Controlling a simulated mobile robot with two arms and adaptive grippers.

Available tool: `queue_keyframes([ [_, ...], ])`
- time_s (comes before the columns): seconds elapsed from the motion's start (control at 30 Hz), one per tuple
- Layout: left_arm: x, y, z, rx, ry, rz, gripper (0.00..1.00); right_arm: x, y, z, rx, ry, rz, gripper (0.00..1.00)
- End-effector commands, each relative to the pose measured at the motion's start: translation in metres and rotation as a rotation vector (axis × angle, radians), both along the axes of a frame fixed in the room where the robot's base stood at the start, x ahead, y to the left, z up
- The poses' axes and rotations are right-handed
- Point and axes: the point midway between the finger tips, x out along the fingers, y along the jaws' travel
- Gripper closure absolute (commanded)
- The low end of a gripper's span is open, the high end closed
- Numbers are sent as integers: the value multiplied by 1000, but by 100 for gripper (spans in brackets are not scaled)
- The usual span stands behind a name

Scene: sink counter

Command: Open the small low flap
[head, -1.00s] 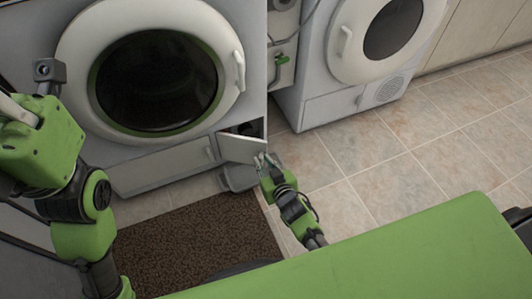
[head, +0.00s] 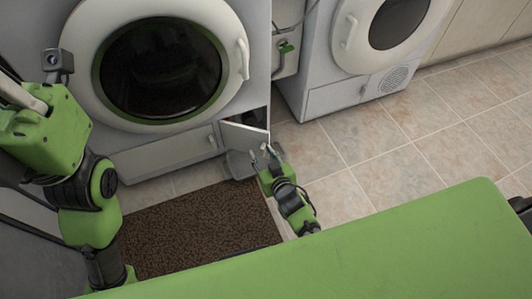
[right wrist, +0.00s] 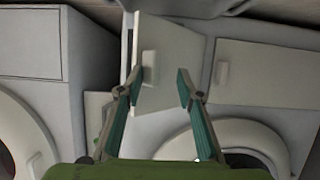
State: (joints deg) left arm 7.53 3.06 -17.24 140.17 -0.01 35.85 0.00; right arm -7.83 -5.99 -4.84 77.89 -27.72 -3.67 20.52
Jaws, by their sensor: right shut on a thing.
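The small low flap (head: 243,134) is a white panel at the lower right of the left washing machine's front. It stands partly open, and a dark opening (head: 258,117) shows behind it. In the right wrist view the flap (right wrist: 172,50) carries a small pale handle (right wrist: 149,66). My right gripper (head: 264,155) is at the flap's free side and shut on it. In the right wrist view my right gripper (right wrist: 160,85) has its fingers either side of the handle, which lies close against the left finger. My left arm shows at the left in the head view, but its gripper is out of view.
The left washing machine (head: 195,140) has its round door (head: 160,70) closed. A grey tray-like thing (head: 240,165) lies on the floor below the flap. A brown mat (head: 200,225) is in front. Tiled floor (head: 370,165) is clear to the right, before a second machine (head: 335,95).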

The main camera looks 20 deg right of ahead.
Motion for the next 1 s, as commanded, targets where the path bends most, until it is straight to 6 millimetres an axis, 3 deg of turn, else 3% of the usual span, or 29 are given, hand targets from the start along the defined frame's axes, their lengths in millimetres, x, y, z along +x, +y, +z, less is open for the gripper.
queue_keyframes([
  [0.03,0,0,-1,0,0,0,100,2,17,3,16,-8,20,82],
  [0.37,2,0,-2,3,6,3,100,2,16,4,19,-9,18,79],
  [0.5,2,0,-2,3,6,3,100,-4,15,7,19,-10,17,82],
  [0.67,1,0,-1,2,4,1,100,-26,11,16,19,-12,13,83],
  [1.0,1,0,-1,1,3,1,100,-90,-5,40,8,-5,0,83],
])
